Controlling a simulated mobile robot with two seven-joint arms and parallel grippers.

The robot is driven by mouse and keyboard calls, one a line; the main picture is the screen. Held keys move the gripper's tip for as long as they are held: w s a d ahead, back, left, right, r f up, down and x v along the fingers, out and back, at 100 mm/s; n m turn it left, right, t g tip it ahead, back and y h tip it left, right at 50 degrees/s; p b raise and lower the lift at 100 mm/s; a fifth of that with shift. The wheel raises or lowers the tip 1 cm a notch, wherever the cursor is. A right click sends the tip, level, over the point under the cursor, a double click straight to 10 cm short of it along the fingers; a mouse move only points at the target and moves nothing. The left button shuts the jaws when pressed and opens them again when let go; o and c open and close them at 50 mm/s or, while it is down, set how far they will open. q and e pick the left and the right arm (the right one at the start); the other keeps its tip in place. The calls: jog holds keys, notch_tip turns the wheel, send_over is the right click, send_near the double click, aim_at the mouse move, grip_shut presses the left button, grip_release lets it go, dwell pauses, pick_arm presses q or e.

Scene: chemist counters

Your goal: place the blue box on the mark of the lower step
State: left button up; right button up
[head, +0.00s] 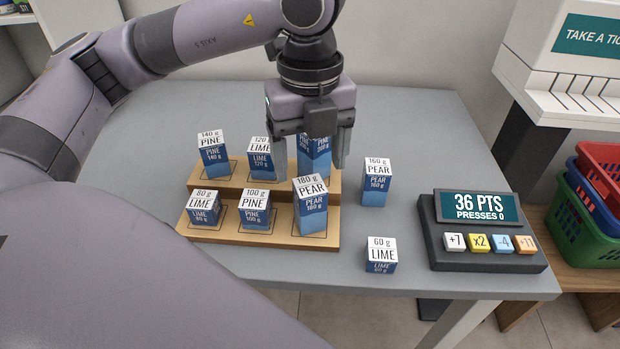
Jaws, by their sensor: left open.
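A wooden two-step stand (262,240) sits on the grey table. Its lower step carries three blue-and-white boxes on outlined marks: LIME 80 g (204,210), PINE 100 g (254,212) and PEAR 180 g (311,212). The upper step carries PINE 140 g (214,160), LIME 120 g (261,165) and a taller blue box (316,160) at the right. My left gripper (310,170) is open, pointing down, with its fingers on either side of that taller box; contact cannot be told. PEAR 180 g hides its lower part. My right gripper is out of view.
A button console (480,262) reads 36 PTS, PRESSES 0. A ticket machine (575,70) and colored baskets (580,225) are at the right. The table's back right is clear.

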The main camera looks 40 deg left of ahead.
pick_arm(q)
jog(key=shift+r, duration=2.4)
